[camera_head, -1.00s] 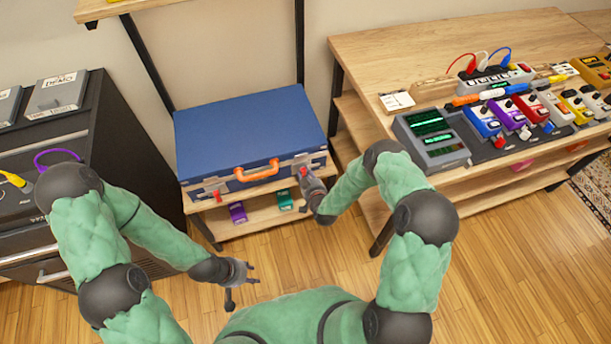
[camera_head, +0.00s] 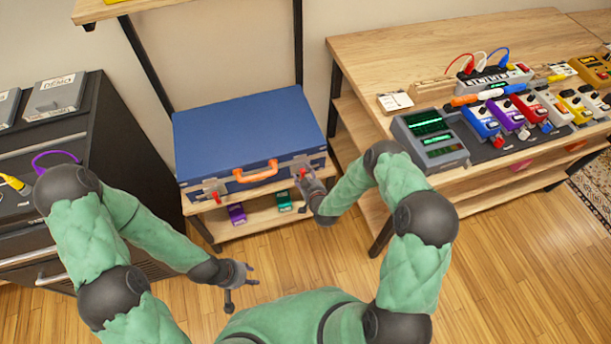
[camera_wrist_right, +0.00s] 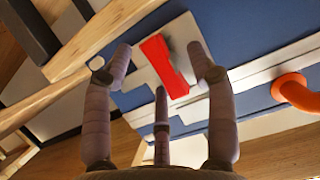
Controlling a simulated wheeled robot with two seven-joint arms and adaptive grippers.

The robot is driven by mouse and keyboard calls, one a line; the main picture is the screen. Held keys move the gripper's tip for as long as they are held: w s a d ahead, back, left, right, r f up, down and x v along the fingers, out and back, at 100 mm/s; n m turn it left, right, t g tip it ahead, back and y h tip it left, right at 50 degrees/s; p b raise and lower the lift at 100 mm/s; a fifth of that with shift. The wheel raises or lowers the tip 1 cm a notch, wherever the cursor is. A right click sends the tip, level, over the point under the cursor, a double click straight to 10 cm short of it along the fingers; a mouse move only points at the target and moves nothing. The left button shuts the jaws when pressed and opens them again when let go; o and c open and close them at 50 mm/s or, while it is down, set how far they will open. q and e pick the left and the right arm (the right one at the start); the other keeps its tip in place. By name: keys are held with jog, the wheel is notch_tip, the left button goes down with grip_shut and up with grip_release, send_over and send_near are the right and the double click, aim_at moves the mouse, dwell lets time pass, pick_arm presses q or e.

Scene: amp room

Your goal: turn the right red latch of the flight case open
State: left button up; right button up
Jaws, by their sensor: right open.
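The blue flight case (camera_head: 245,130) lies shut on a wooden shelf, with an orange handle (camera_head: 256,172) on its front. The right red latch (camera_head: 302,172) is at the right end of the front, on a silver plate. My right gripper (camera_head: 306,178) is at this latch. In the right wrist view the red latch (camera_wrist_right: 165,66) shows between the open fingers of my right gripper (camera_wrist_right: 158,62), standing at a slant; I cannot tell whether they touch. The left red latch (camera_head: 215,197) is at the left end of the front. My left gripper (camera_head: 238,280) hangs low over the floor, away from the case.
The shelf below the case holds a purple pedal (camera_head: 237,213) and a green pedal (camera_head: 284,201). A wooden table (camera_head: 375,65) with several pedals stands at the right. A black cabinet (camera_head: 100,190) stands at the left. The floor in front is clear.

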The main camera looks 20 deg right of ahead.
jog(key=v, duration=1.2)
dwell(0.3)
jog(key=s+a+m+g+y+p, duration=0.1)
jog(key=s+a+g, duration=0.3)
jog(key=s, duration=0.6)
jog(key=s+a+m+g+y+p, duration=0.1)
jog(key=s+a+g+y+p, duration=0.1)
jog(key=s+g, duration=0.7)
jog(key=shift+s+a+r+m+y+p, duration=0.35)
jog(key=shift+s+a+p, duration=0.4)
jog(key=shift+a, duration=0.4)
jog(key=shift+w, duration=0.15)
jog(key=shift+c, duration=0.3)
